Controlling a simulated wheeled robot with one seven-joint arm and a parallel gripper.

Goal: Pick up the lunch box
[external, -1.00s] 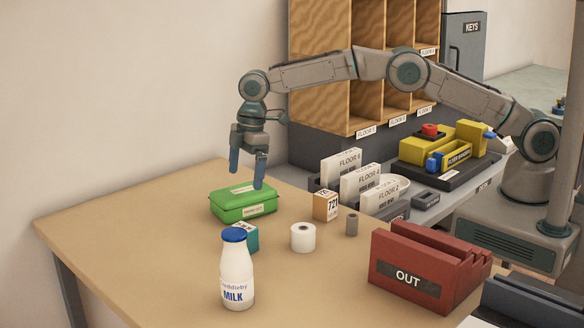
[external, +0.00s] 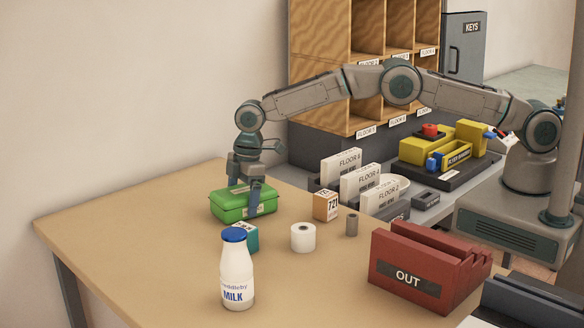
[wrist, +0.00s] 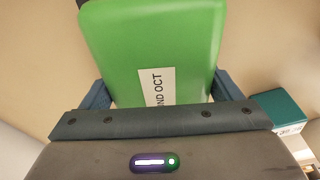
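The green lunch box (external: 232,208) sits on the tan table toward its back, with a pale label on its front. My gripper (external: 246,200) is lowered over it, with the blue fingers on either side of the box. In the wrist view the green lid of the lunch box (wrist: 150,45) fills the middle, with a label ending "ND OCT". The fingers of my gripper (wrist: 163,92) show at its left and right sides, spread apart. I cannot tell whether they touch the box.
A teal box (external: 245,237) stands close in front of the lunch box. A milk bottle (external: 236,272), a white roll (external: 303,238), a small carton (external: 325,206) and a grey cylinder (external: 352,224) stand nearby. A red OUT tray (external: 410,275) is at right. The table's left part is clear.

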